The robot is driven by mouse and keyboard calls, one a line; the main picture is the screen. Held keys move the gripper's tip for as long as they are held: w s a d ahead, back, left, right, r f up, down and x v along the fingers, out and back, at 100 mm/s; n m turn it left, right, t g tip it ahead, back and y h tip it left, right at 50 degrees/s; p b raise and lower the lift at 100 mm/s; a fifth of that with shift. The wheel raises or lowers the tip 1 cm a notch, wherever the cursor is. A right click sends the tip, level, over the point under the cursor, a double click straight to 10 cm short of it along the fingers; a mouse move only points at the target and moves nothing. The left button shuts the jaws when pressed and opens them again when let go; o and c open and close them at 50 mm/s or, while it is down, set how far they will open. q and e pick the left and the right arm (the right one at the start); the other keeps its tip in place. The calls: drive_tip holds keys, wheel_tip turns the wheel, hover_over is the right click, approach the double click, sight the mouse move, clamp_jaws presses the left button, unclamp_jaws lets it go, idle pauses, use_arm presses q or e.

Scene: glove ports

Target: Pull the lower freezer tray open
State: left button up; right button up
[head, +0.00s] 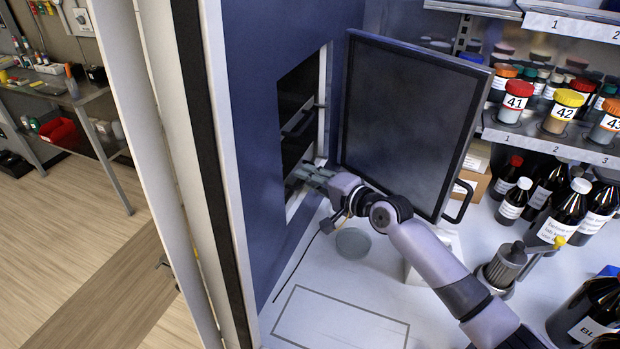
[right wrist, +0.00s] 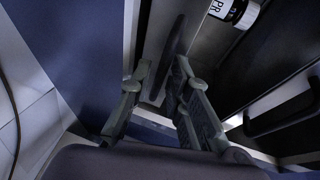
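The freezer (head: 255,60) is a dark blue cabinet with its door (head: 405,115) swung open to the right. Inside its dark opening, an upper tray handle (head: 301,119) shows as a grey bar. My right gripper (head: 308,176) reaches into the lower part of the opening, where it covers much of the lower tray. In the right wrist view the two fingers (right wrist: 162,68) are spread apart. A dark bar (right wrist: 172,48), which looks like the lower tray's handle, lies between them, nearer the right finger. Firm contact is not visible. My left gripper is out of view.
A labelled bottle (right wrist: 238,10) and another dark handle (right wrist: 280,112) show in the right wrist view. The white counter (head: 340,320) has a round grey disc (head: 353,243). Bottles (head: 514,201) and shelves of jars (head: 515,100) stand at right, beyond the door.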

clamp_jaws()
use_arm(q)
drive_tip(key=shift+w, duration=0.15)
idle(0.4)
